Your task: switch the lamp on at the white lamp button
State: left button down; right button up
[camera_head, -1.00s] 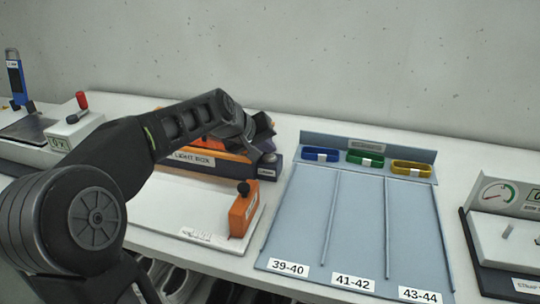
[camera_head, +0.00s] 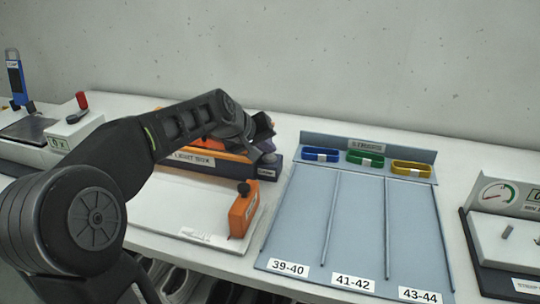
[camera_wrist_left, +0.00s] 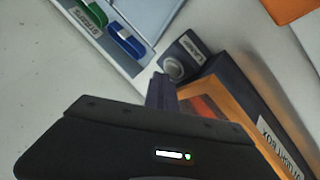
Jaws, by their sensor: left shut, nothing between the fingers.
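The lamp button (camera_wrist_left: 174,68) is a round, pale grey-white knob on a dark box end with a small label, at the corner of the light box. In the head view the box's label (camera_head: 267,173) shows, with the button (camera_head: 269,158) just above it, small and shaded. My left gripper (camera_head: 264,132) is above the button end of the light box (camera_head: 196,161). In the left wrist view its fingers (camera_wrist_left: 162,92) are shut and empty, with the tips close beside the button. I cannot tell whether they touch it. My right gripper is not in view.
A blue-grey sorting board (camera_head: 305,215) with blue, green and yellow bands stands right of the light box. A white board (camera_head: 180,212) with an orange block (camera_head: 243,212) lies in front. A gauge device (camera_head: 497,192) is far right. A wall is behind.

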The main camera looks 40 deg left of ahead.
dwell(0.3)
pick_arm(q)
jog(key=shift+f+b, duration=0.4)
jog(key=shift+f, duration=0.05)
jog(key=shift+d, duration=0.1)
jog(key=shift+s+f, duration=0.15)
jog(key=shift+f, duration=0.2)
jog(key=shift+a+r+p, duration=0.25)
jog(key=shift+r+p, duration=0.2)
jog(key=shift+r, duration=0.45)
